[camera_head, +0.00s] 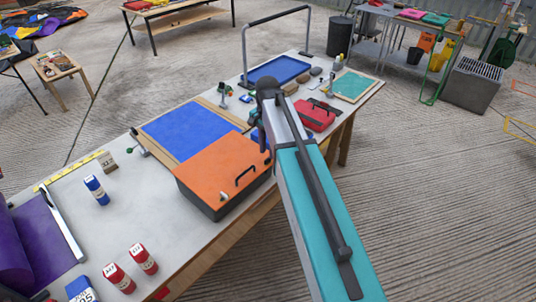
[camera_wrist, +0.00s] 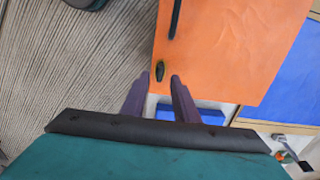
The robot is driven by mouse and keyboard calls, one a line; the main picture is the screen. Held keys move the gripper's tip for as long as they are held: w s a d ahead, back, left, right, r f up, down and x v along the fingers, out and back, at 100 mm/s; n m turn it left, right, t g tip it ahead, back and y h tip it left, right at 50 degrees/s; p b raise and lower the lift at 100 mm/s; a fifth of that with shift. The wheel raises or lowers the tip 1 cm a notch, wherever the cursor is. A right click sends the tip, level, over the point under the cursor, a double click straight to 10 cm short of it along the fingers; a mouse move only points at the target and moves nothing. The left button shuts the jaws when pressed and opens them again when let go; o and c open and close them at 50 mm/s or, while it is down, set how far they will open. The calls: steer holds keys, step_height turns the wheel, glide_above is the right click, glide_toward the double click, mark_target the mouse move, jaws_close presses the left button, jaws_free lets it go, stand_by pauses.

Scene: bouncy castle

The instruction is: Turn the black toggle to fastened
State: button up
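The black toggle (camera_wrist: 160,70) is a small dark knob near the edge of the orange lid (camera_wrist: 235,45) in the wrist view. Its long axis runs roughly up and down in that picture. My gripper (camera_wrist: 160,77) has two purple fingers, spread apart, with the toggle just beyond and between their tips. I cannot tell whether they touch it. The orange lid (camera_head: 222,165) closes a dark box (camera_head: 205,200) on the table in the head view. A black handle (camera_head: 244,176) is on the lid. My arm seems to hide the toggle in the head view.
A blue panel (camera_head: 190,130) lies beside the box. A blue object (camera_wrist: 188,112) sits below the fingers in the wrist view. A red case (camera_head: 318,114) and a blue tray (camera_head: 275,72) lie further along.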

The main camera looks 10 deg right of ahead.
mark_target(268, 158)
steer(key=shift+f+p, duration=0.35)
steer(key=shift+f, duration=1.45)
jaws_close()
